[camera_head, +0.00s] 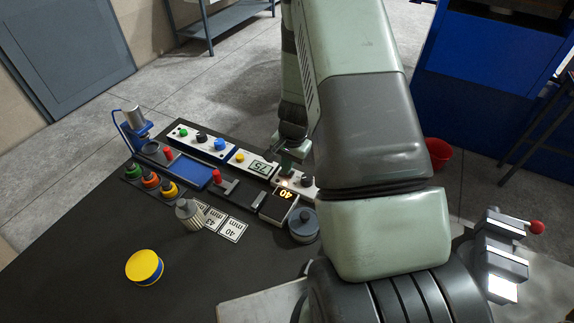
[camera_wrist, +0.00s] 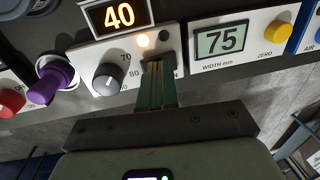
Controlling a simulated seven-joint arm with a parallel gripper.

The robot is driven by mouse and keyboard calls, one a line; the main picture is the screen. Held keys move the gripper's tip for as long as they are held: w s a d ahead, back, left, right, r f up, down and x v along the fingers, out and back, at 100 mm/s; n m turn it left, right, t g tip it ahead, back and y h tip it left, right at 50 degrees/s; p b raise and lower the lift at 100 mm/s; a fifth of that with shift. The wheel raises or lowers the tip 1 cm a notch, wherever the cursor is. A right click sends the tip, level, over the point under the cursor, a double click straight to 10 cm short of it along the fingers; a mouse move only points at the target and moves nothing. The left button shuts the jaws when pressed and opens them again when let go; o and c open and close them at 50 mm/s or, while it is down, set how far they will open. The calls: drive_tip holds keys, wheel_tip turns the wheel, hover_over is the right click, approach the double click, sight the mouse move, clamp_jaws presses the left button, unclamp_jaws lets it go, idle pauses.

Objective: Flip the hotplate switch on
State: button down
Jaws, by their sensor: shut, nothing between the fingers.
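The white control panel (camera_wrist: 85,68) in the wrist view bears a grey dial (camera_wrist: 108,78) marked 70 and 80, and an orange lamp (camera_wrist: 144,40) that is lit. My gripper (camera_wrist: 153,68) is shut and empty, its fingertips over the panel right at the spot just below the lamp. The switch itself is mostly hidden by the fingertips; I cannot tell its position or whether they touch it. In the head view the same panel (camera_head: 309,190) is partly behind my arm, with my gripper (camera_head: 286,168) pointing down at it. A round grey plate-like unit (camera_head: 304,228) stands in front.
A lit display reading 40 (camera_wrist: 118,16) stands beside the panel. A width display reading 75 (camera_wrist: 222,40) with a yellow button (camera_wrist: 276,33) is close on the right, and a purple knob (camera_wrist: 52,84) on the left.

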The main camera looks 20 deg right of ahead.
wheel_tip(320, 180, up, 14)
drive_tip(key=w+a, duration=0.1)
drive_tip(key=shift+w+a+f, duration=0.2)
drive_tip(key=shift+w+a, duration=0.05)
idle(0.4)
drive_tip(key=s+a+r+n+t, duration=0.1)
drive_tip(key=s+a+r+n, duration=0.15)
drive_tip(key=r, duration=0.85)
drive_tip(key=s+a+r+n+t, duration=0.1)
drive_tip(key=s+r+n, duration=0.2)
drive_tip(key=s+r, duration=0.4)
drive_tip(key=s+a+r+n+t+h, duration=0.1)
drive_tip(key=s+r+n, duration=0.3)
drive_tip(key=s, duration=1.2)
wheel_tip(320, 180, up, 5)
drive_tip(key=shift+s+f+t, duration=0.2)
drive_tip(key=shift+s+t, duration=0.2)
drive_tip(key=shift+t, duration=0.4)
